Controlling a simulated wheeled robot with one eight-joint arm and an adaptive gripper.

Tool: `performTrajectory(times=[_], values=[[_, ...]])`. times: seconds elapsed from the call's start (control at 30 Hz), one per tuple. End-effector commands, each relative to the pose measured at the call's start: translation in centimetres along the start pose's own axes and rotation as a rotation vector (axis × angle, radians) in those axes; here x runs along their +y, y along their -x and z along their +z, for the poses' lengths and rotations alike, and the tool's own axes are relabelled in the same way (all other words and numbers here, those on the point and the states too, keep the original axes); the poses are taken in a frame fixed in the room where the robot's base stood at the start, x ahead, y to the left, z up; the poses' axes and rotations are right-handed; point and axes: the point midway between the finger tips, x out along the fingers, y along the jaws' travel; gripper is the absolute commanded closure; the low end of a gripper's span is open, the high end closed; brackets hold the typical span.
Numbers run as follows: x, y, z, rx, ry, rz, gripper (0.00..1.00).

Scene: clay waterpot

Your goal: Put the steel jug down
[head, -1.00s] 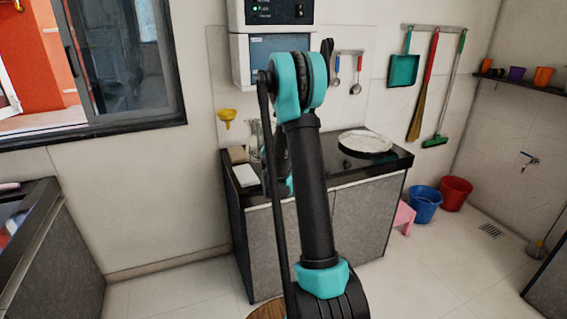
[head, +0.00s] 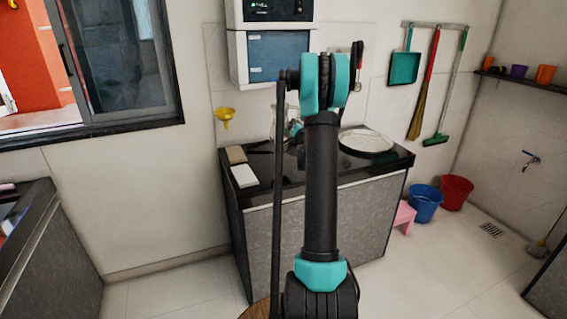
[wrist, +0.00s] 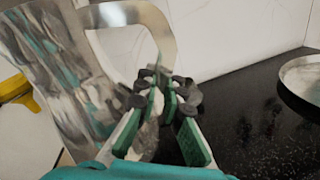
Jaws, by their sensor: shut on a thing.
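The steel jug (wrist: 60,80) fills the left of the wrist view, shiny and reflective, with a broad looped handle (wrist: 145,14). My gripper (wrist: 165,82) is shut on the jug's handle. In the head view a small part of the jug (head: 281,124) shows over the counter's back left, partly hidden by my arm. The jug's base is out of the wrist view, so I cannot tell whether it touches the counter. The black countertop (wrist: 250,120) lies to the right of my gripper.
A round pale tray (head: 366,140) lies on the right of the counter; its rim also shows in the wrist view (wrist: 288,85). A white block (head: 244,177) and a brown block (head: 236,155) lie at the left end.

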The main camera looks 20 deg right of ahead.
Motion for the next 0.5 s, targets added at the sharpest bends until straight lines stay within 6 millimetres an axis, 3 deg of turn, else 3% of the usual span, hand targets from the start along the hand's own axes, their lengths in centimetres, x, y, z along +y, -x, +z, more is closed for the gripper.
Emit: performTrajectory(times=[0.13,0.5], values=[[-1.4,-0.2,0.3,-0.004,-0.001,-0.007,1.00],[-3.8,-0.2,-4.1,-0.004,-0.001,-0.008,1.00]])
